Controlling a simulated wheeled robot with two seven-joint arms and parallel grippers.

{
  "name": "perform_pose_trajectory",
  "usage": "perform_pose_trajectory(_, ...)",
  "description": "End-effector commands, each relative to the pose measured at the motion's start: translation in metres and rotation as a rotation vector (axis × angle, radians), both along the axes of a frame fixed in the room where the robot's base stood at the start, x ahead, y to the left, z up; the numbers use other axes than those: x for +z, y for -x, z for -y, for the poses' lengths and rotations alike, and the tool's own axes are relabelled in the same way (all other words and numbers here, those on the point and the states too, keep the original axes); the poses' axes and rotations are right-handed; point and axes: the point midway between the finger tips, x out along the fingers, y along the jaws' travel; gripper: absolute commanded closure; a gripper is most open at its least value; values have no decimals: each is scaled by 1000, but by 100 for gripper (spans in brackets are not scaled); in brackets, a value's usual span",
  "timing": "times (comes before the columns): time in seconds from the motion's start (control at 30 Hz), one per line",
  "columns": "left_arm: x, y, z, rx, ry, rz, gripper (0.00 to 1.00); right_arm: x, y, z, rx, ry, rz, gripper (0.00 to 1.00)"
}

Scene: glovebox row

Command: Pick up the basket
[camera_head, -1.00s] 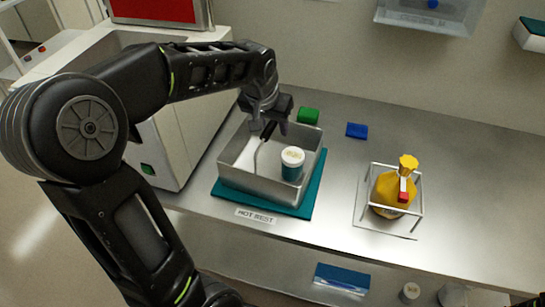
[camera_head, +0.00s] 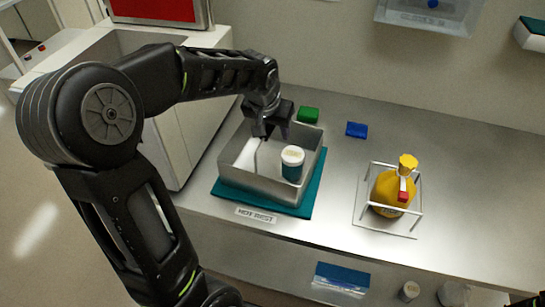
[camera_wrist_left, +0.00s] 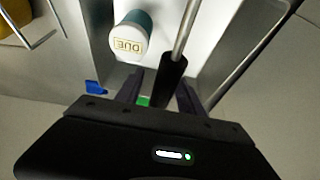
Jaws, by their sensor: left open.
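The basket (camera_head: 235,180) is an open grey metal box on a teal mat, with a white-lidded teal jar (camera_head: 292,163) standing inside. A thin metal rod with a black grip (camera_wrist_left: 173,72) rises from it. The jar, marked "DUE", also shows in the left wrist view (camera_wrist_left: 131,36). My left gripper (camera_head: 273,132) is open at the basket's far side, pointing down. In the left wrist view its fingers (camera_wrist_left: 158,90) are on either side of the black grip, apart from each other. The grip is mostly hidden by the gripper in the head view.
A teal mat (camera_head: 307,206) lies under the basket, behind a "HOT REST" label (camera_head: 256,215). A green block (camera_head: 308,115) and a blue block (camera_head: 356,130) lie behind. A yellow bottle (camera_head: 392,188) stands in a wire frame at right. A white machine (camera_head: 180,135) is at left.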

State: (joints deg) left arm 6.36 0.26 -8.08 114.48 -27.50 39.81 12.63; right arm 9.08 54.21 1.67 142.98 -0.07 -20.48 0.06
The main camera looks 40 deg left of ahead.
Motion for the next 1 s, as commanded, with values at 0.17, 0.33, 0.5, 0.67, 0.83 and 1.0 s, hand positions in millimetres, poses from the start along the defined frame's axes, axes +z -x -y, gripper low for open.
perform_pose_trajectory(0.17,-2,0,0,0,0,0,55,-3,0,0,0,0,0,64)
perform_pose_trajectory(0.33,-4,0,0,0,0,0,55,-5,0,0,0,0,0,64)
perform_pose_trajectory(0.5,-5,0,0,0,0,0,55,-6,0,0,0,0,0,64)
perform_pose_trajectory(0.67,-5,0,0,0,0,0,55,-5,0,0,0,0,0,64)
perform_pose_trajectory(0.83,-5,0,0,0,0,0,65,-5,0,0,0,0,0,64)
perform_pose_trajectory(1.0,-5,0,0,0,0,0,79,-5,0,0,0,0,0,64)
